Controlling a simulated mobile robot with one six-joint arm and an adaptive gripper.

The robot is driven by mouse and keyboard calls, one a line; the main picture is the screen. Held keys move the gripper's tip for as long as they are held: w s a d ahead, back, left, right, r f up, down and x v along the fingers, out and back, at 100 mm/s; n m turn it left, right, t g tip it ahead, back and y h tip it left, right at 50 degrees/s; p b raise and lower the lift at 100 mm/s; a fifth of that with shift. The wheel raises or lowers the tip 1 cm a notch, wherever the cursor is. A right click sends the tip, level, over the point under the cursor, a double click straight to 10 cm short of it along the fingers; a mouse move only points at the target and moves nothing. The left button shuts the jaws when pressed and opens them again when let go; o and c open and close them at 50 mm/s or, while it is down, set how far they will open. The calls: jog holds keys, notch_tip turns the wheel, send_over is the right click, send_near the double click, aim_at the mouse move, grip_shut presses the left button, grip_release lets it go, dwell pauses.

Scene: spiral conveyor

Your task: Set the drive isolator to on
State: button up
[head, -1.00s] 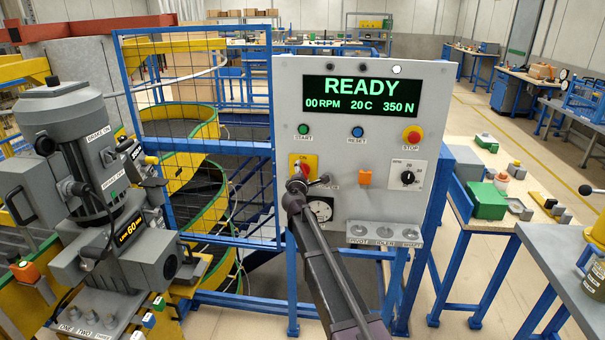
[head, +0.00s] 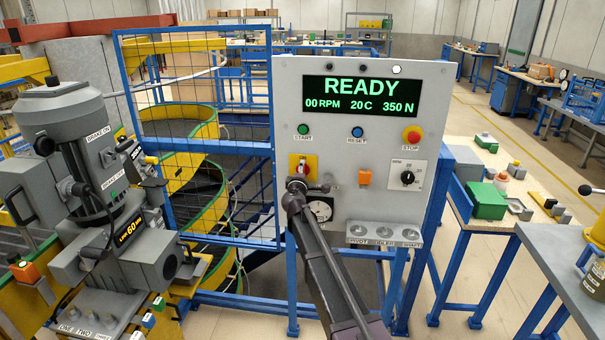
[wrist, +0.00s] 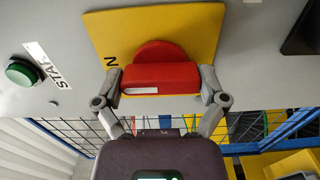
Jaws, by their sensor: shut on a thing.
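The drive isolator is a red handle (wrist: 160,78) on a yellow plate (wrist: 205,25) in the wrist view. A letter N shows on the plate left of the handle. My gripper (wrist: 160,88) is shut on the handle, with one finger at each end. In the head view the yellow plate (head: 313,161) sits on the grey panel below the START button. The red handle (head: 303,163) there looks roughly upright. My gripper (head: 309,188) reaches it from below and hides part of the plate and its markings.
The panel (head: 450,95) display reads READY, 00 RPM. The green START button (head: 303,129), blue RESET button (head: 357,132), red STOP button (head: 412,135), orange switch (head: 365,178) and black dial (head: 407,178) are near. A blue mesh fence (head: 195,90) stands left of the panel.

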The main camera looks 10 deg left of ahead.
jog(key=o, duration=0.8)
jog(key=s, duration=1.2)
jog(key=shift+a, duration=0.2)
